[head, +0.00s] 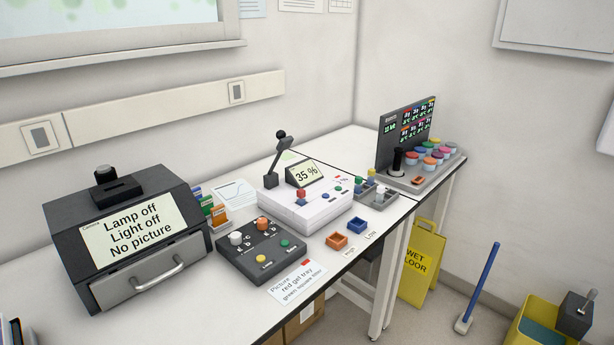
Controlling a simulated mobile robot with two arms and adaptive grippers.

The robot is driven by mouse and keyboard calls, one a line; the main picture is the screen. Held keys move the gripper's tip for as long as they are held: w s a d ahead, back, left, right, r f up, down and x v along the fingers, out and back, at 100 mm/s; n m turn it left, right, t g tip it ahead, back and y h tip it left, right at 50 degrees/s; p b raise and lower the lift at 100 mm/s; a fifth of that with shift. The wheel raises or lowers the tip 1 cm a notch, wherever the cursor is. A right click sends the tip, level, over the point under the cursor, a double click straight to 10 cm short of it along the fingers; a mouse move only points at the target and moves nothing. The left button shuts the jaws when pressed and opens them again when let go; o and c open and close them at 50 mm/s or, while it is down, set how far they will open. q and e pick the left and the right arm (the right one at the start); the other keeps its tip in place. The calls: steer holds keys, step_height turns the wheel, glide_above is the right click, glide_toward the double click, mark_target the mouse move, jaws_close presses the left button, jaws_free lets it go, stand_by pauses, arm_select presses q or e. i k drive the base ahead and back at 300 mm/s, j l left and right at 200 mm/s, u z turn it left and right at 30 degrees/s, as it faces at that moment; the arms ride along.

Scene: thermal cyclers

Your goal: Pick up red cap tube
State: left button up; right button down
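No tube with a red cap can be told for certain in the head view. Several small round pots with coloured lids stand on a grey stand at the far right end of the bench, and at least one red-looking lid (430,161) is among them. They are too small to tell whether any is a tube. A white device (304,212) reading "35 %" has a small red part on top. Neither of my grippers is in view.
A dark box with a handled drawer (150,282) stands at left. A dark control panel (262,252), an orange tray (337,241) and a blue tray (357,225) sit near the front edge. A yellow wet-floor sign (420,262) and a yellow bucket (540,325) stand on the floor.

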mark_target(301, 193)
steer(key=i+l, duration=0.8)
steer(key=i, duration=0.1)
